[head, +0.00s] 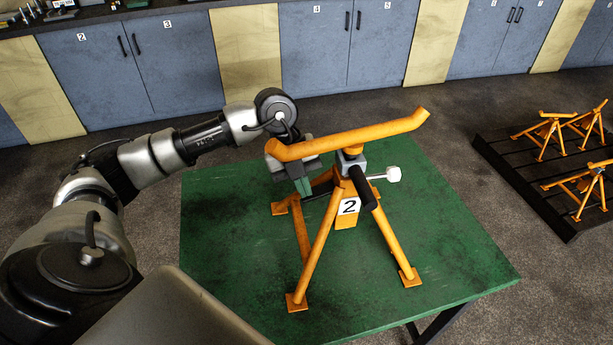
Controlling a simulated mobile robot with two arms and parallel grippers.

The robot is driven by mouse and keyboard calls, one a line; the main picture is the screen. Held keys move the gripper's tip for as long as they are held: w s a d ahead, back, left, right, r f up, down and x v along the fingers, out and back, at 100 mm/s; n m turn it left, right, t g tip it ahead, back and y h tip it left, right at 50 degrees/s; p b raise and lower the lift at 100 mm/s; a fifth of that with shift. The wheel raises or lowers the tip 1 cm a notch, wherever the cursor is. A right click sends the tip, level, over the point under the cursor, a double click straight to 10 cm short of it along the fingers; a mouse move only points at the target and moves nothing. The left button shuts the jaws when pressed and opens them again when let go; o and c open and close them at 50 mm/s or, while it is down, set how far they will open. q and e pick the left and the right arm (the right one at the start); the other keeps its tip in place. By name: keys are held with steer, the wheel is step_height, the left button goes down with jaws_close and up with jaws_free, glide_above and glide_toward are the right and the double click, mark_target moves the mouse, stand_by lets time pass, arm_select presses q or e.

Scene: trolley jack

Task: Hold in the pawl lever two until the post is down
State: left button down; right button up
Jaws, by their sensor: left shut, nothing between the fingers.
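An orange jack stand marked 2 (318,245) stands upright on the green table. Its post carries a long orange top bar (350,137) with upturned ends, close above a grey collar (352,164). A black grip (363,188) slants down from the collar, and a pale knob (393,174) on a rod sticks out to the right. I cannot tell for sure which of these is the pawl lever. My left gripper (304,187) is shut and empty, left of the collar and below the bar's left end, which partly hides it. Contact with the stand cannot be made out.
The green table (230,270) is otherwise bare around the stand's feet. A dark pallet (515,185) with several smaller orange stands lies on the floor at the right. Blue numbered cabinets (325,50) line the back wall.

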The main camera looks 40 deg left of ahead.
arm_select(q)
steer(key=shift+r, duration=0.1)
stand_by(0.6)
steer(key=shift+r+p, duration=0.65)
steer(key=shift+r, duration=0.15)
steer(key=shift+w+a+r+p, duration=0.1)
steer(key=shift+a+r+p, duration=0.1)
steer(key=shift+r+p, duration=0.15)
steer(key=p+v, duration=0.4)
steer(key=v, duration=0.3)
